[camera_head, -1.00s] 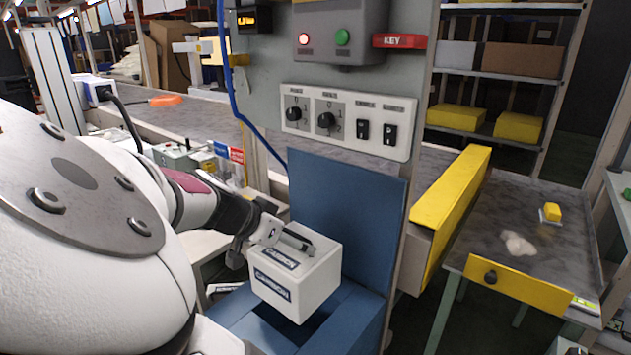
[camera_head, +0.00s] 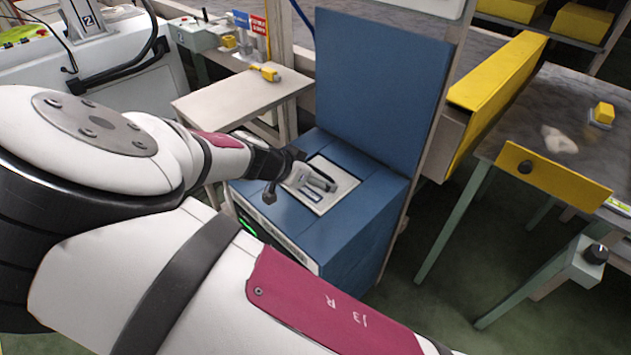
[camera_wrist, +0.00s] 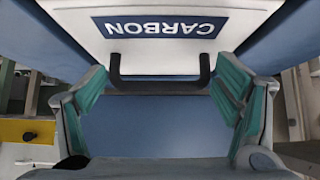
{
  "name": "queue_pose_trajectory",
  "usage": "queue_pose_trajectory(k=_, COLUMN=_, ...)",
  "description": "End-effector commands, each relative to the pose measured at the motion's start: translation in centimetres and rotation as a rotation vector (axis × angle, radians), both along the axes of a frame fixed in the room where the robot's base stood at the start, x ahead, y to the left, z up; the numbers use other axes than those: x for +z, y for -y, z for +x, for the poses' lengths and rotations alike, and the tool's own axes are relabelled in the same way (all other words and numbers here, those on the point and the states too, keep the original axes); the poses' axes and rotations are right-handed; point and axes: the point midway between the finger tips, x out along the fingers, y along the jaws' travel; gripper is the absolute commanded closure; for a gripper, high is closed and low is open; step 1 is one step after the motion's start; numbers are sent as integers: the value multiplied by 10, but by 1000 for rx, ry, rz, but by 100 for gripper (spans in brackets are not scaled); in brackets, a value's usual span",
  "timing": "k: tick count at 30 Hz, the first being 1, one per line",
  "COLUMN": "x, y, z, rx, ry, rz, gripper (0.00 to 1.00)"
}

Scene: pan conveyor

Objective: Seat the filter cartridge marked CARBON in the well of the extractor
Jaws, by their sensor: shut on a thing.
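The CARBON cartridge is a white block with a dark handle on top. In the head view its white top (camera_head: 345,183) lies about level with the top of the blue extractor (camera_head: 370,218), inside the well. Its sides and the well floor are hidden. In the wrist view the CARBON label on the cartridge (camera_wrist: 158,52) reads upside down, and the dark handle runs between my fingers. My gripper (camera_head: 312,180) is shut on the handle; its teal-padded fingers (camera_wrist: 160,105) stand on either side. Whether the cartridge touches the well bottom cannot be seen.
A blue raised lid panel (camera_head: 380,85) stands behind the well. A small table (camera_head: 235,105) with a yellow item is at the back left.

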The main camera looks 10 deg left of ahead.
Motion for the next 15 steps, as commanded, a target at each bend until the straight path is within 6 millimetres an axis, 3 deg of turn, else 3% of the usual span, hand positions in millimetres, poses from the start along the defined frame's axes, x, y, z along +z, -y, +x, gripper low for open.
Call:
queue_pose_trajectory(k=5, x=-11, y=0, z=1, rx=0, ry=2, rz=-1, gripper=78)
queue_pose_trajectory(k=12, x=-41, y=1, z=1, rx=0, ry=2, rz=-1, gripper=78)
queue_pose_trajectory(k=15, x=-43, y=0, z=1, rx=0, ry=3, rz=2, gripper=78)
